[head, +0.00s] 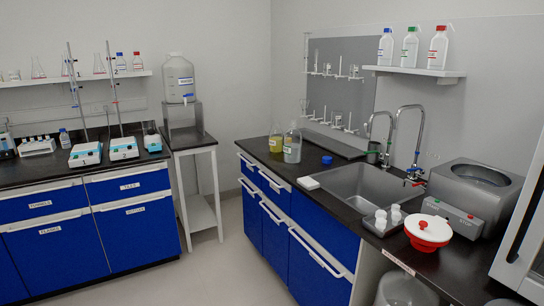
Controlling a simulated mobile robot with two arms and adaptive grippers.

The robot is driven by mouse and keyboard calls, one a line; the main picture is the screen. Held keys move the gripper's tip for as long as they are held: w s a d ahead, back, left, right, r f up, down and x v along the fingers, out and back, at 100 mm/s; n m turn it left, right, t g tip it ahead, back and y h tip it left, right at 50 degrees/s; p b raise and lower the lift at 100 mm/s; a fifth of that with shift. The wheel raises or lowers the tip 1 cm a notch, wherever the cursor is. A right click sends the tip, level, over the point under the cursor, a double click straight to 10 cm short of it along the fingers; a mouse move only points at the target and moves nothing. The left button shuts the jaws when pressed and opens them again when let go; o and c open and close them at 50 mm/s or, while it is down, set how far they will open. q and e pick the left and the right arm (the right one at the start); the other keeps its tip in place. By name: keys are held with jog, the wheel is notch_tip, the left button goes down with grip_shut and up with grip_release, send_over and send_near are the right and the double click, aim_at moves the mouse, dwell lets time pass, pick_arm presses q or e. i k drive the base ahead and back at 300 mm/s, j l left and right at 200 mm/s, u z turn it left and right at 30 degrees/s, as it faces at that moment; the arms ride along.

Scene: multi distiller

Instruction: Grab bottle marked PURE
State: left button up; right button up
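No label reading PURE can be made out from here. Three bottles stand on the right wall shelf: a blue-topped bottle (386,47), a green-topped bottle (410,47) and a red-topped bottle (438,47). Their labels are too small to read. On the right counter stand a clear bottle (292,147) with a pale label and, beside it, a bottle with yellow liquid (276,141). A large clear container (178,79) with a tap sits on a stand in the corner. Neither of my grippers is in view.
The sink (370,185) is set in the dark right counter, with curved taps behind it. A blue cap (327,160), a red-and-white round container (429,232) and a grey bath (470,189) are on this counter. The left bench (85,176) holds stirrers and stands. The floor (215,275) between is clear.

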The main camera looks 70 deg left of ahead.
aim_at(292, 137)
jog(key=u, duration=2.25)
jog(key=i+z, duration=0.1)
jog(key=i, duration=0.4)
jog(key=i+j+z, duration=0.1)
jog(key=i, duration=0.35)
